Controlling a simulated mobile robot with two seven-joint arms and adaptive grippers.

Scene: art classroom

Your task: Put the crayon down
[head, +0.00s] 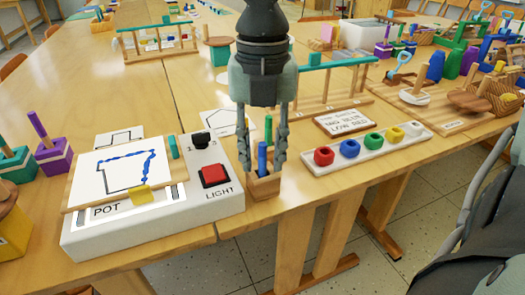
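A blue crayon (262,158) stands upright in a small wooden holder (264,187) at the front edge of the table. A green crayon (268,128) shows just behind it. My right gripper (262,162) points down over the holder. Its two fingers are spread on either side of the blue crayon, with a visible gap on each side. The fingertips are close to the holder's rim. A drawing board (84,190) to the left bears a sheet with a blue outline (126,172). My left gripper is not in view.
A white box (150,228) with a red button (214,175) and black knob stands left of the holder. A white tray (352,149) of coloured pots and a wooden sign (343,124) lie right. A wooden rack (322,88) stands behind.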

